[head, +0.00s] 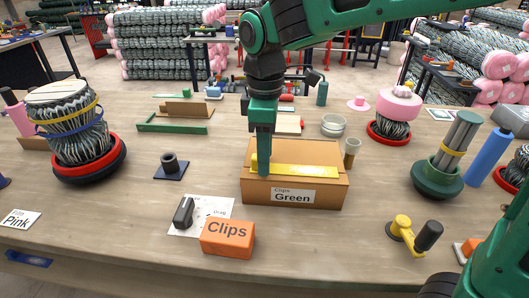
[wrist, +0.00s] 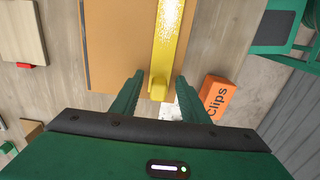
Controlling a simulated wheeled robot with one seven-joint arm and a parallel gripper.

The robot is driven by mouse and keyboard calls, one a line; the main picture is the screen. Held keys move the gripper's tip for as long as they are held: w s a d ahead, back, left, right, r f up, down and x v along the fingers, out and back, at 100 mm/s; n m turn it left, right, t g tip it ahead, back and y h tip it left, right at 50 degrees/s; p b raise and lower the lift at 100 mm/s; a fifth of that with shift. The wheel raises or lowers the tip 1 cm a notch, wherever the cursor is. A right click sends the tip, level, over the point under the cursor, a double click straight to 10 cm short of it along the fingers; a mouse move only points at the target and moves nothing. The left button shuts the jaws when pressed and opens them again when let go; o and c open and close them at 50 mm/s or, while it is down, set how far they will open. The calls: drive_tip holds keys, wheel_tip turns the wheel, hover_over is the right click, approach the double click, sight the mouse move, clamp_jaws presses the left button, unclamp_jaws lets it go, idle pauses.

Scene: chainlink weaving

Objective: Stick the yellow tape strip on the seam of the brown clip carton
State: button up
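The brown clip carton (head: 300,152) stands closed mid-table, with a "Clips Green" label on its front. It also shows in the wrist view (wrist: 115,45). The yellow tape strip (head: 308,171) lies lengthwise along the carton top near its front edge, with a raised tab at its left end. I cannot tell whether it is stuck down, and the seam is not clearly visible. My gripper (head: 262,170) points down at the strip's left end. In the wrist view its fingers (wrist: 158,84) are apart, with the strip's tab (wrist: 158,90) between them and gaps on both sides.
An orange Clips box (head: 228,238) and a black tool (head: 183,212) on paper sit in front. A yellow-and-black tape tool (head: 413,233) lies front right. A small cup (head: 351,152) stands close behind the carton's right end. Wire rolls (head: 70,125) stand left.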

wheel_tip(320, 180, up, 11)
drive_tip(key=shift+f, duration=0.15)
idle(0.5)
